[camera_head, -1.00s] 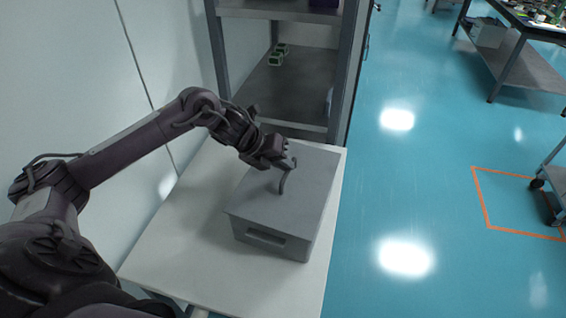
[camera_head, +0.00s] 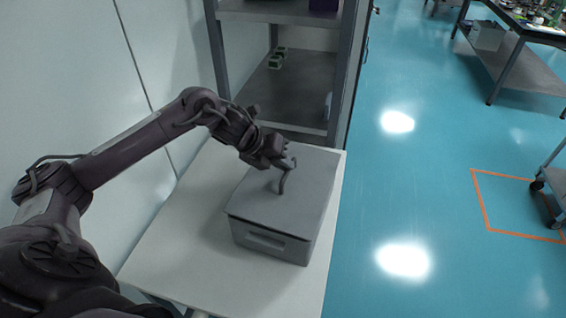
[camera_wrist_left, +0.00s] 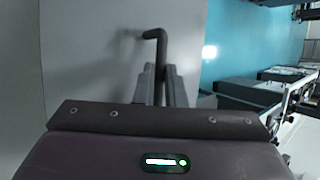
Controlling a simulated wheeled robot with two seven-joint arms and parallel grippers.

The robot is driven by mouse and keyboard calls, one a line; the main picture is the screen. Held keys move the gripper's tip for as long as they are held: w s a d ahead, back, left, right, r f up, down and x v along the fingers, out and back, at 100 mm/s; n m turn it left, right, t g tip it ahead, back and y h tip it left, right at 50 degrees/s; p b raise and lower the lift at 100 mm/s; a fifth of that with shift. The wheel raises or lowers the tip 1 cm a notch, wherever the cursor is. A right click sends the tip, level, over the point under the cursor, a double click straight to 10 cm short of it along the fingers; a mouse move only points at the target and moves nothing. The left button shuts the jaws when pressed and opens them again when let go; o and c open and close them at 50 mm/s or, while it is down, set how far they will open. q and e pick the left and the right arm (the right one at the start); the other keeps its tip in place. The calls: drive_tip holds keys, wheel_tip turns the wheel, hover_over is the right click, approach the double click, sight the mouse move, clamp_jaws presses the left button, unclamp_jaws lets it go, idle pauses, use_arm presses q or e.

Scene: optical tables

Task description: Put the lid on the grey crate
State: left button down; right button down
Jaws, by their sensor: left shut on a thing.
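The grey crate (camera_head: 270,240) stands on a white table, with its slotted handle side facing the front. The flat grey lid (camera_head: 303,190) lies over the crate's top, and a thin dark line runs between lid and crate along the front. My left gripper (camera_head: 284,164) is shut on the lid's dark bent handle (camera_head: 283,183). In the left wrist view the handle (camera_wrist_left: 158,60) rises between the two fingers (camera_wrist_left: 162,85), with the lid's grey surface (camera_wrist_left: 90,60) behind. Whether the lid is fully seated at the back is hidden. My right gripper is not in view.
The white table (camera_head: 185,235) has bare room left of and in front of the crate. A wall is at left. Open blue floor (camera_head: 400,190) lies to the right.

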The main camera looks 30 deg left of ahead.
use_arm(q)
drive_tip(key=shift+f+b, duration=0.55)
drive_tip(key=shift+f, duration=0.05)
idle(0.5)
drive_tip(key=shift+f, duration=0.2)
idle(0.4)
drive_tip(key=c, duration=1.4)
unclamp_jaws()
drive_tip(key=shift+c, duration=0.2)
drive_tip(key=shift+b, duration=0.3)
